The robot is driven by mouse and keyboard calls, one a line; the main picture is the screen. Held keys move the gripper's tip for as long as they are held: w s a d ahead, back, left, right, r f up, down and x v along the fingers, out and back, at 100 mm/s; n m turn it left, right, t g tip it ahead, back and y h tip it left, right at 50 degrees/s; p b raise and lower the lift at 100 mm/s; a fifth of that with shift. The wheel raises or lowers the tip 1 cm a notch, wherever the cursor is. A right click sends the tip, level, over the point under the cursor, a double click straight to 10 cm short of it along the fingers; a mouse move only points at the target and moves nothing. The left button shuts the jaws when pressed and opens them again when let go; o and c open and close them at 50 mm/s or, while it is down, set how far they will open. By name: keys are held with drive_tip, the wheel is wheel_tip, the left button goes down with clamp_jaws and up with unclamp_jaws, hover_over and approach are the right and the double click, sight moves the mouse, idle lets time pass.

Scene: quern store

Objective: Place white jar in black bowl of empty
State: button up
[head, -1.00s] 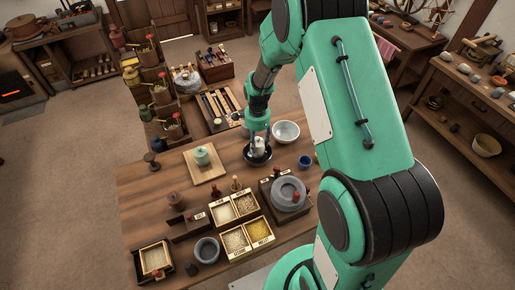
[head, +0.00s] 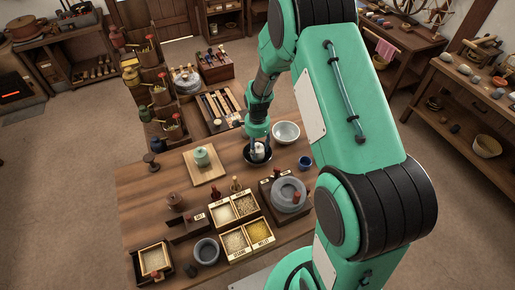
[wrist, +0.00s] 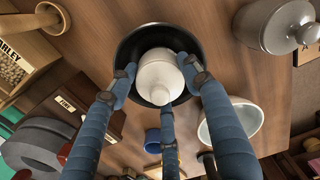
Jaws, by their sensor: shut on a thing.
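The white jar (wrist: 160,72) is in my gripper (wrist: 165,85), whose blue fingers close around it in the wrist view. The jar is within the rim outline of the black bowl (wrist: 127,52), seen from above. In the head view the jar (head: 258,148) sits between the fingers of my gripper (head: 258,150), low at the black bowl (head: 248,160) on the table. I cannot tell whether the jar touches the bowl's bottom. The fingers hide part of the jar and bowl.
A pale bowl (head: 286,132) stands just right of the black bowl, and a small blue cup (head: 305,162) is nearer the right edge. Grain boxes (head: 236,240) and a quern stone (head: 288,194) fill the front.

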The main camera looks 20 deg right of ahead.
drive_tip(key=shift+f, duration=0.1)
drive_tip(key=o, duration=1.5)
wheel_tip(320, 180, up, 12)
drive_tip(key=shift+r+p, duration=0.1)
drive_tip(key=shift+p, duration=1.05)
drive_tip(key=shift+r, duration=0.1)
